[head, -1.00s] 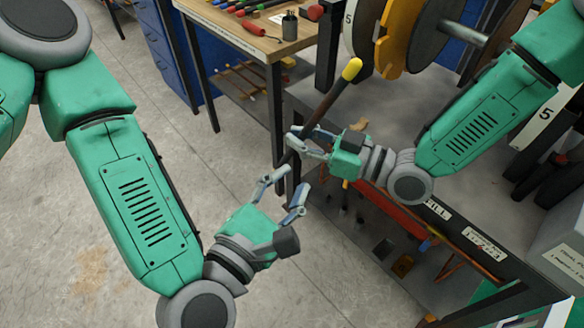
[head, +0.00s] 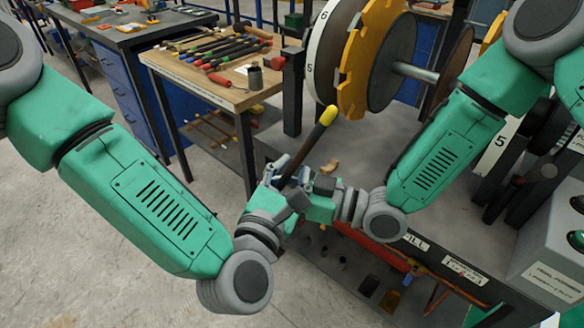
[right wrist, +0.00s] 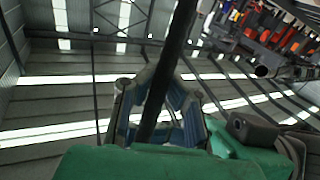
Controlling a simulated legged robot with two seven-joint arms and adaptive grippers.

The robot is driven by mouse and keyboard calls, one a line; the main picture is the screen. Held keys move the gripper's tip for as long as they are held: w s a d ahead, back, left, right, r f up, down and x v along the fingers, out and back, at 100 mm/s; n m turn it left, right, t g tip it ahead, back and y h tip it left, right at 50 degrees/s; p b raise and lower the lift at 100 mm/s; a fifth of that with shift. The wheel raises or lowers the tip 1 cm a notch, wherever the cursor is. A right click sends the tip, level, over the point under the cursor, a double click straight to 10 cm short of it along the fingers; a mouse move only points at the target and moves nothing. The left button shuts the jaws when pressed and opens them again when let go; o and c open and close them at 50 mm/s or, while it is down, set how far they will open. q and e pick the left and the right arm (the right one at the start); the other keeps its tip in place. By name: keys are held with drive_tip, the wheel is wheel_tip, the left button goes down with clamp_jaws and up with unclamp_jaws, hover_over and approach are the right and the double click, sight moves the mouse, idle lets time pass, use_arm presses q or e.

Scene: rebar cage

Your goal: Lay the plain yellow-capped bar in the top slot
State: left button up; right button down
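The dark bar with the yellow cap (head: 314,136) stands tilted in the head view, cap up and to the right. My right gripper (head: 300,183) is shut around its lower part. The bar (right wrist: 172,65) also runs between the right fingers (right wrist: 163,95) in the right wrist view. My left gripper (head: 278,178) is close against the right one at the bar's lower end. Its fingers overlap the bar and the right gripper, so I cannot tell whether it grips. The bar's lower end is hidden. I cannot pick out the top slot.
A yellow notched plate (head: 368,50) and large dark discs (head: 392,62) stand behind the bar. A wooden table (head: 225,98) with several tools is at the back left. A grey box (head: 552,235) is at the right. The grey bench top (head: 375,150) has bare room.

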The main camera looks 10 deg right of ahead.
use_arm(q)
drive_tip(key=shift+w+d, duration=0.15)
drive_tip(key=shift+d, duration=0.65)
clamp_jaws()
drive_tip(key=shift+c, duration=2.2)
unclamp_jaws()
drive_tip(key=shift+a, duration=0.3)
drive_tip(key=o, duration=0.4)
drive_tip(key=shift+a, duration=0.25)
drive_tip(key=shift+o, duration=0.2)
drive_tip(key=shift+d, duration=0.15)
drive_tip(key=v, duration=1.2)
drive_tip(key=shift+d, duration=0.15)
drive_tip(key=shift+d, duration=0.1)
